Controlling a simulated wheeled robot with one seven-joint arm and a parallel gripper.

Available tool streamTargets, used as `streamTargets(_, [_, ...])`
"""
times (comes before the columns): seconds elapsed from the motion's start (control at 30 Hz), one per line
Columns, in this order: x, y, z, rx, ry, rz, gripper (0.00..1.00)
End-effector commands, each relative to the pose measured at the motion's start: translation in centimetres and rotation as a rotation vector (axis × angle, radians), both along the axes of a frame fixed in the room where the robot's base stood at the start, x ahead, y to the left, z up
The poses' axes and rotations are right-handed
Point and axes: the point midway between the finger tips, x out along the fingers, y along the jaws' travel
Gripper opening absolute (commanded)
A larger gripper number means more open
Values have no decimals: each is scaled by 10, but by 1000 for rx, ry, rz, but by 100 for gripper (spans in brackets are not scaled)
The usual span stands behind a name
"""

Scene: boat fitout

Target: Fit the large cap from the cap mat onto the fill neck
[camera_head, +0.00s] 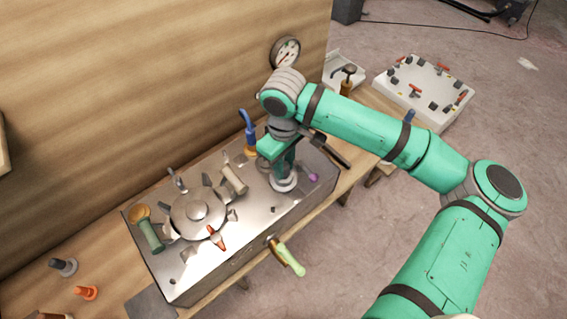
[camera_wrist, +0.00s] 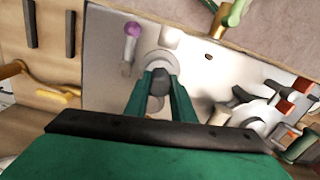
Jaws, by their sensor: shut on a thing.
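My gripper (camera_head: 284,168) points down over the right part of the metal tank top. In the wrist view its two green fingers (camera_wrist: 160,78) are shut on a dark grey cap (camera_wrist: 159,86). The fill neck, a pale round collar (camera_head: 283,184), stands on the tank top directly below the fingers. It also shows just past the fingertips in the wrist view (camera_wrist: 161,60). The fingers hide much of the cap and neck, so I cannot tell whether the cap touches the neck or is seated. A dark mat (camera_head: 151,303) lies at the bench's near left.
A large round hatch (camera_head: 198,213) with several clamps fills the left of the tank top (camera_head: 250,228). A blue-handled valve (camera_head: 249,131) stands close behind my gripper. A purple-knobbed part (camera_head: 313,177) is just right of the neck. A green handle (camera_head: 290,259) sticks out in front.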

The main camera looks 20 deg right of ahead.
Motion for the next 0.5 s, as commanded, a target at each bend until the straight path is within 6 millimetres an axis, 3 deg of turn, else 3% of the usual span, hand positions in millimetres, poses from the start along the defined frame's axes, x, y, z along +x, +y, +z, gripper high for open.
streamTargets(0.4, [0,0,-2,0,0,0,0])
streamTargets(0.43, [0,0,-2,0,0,0,25])
streamTargets(0.5, [0,0,-2,0,0,0,42])
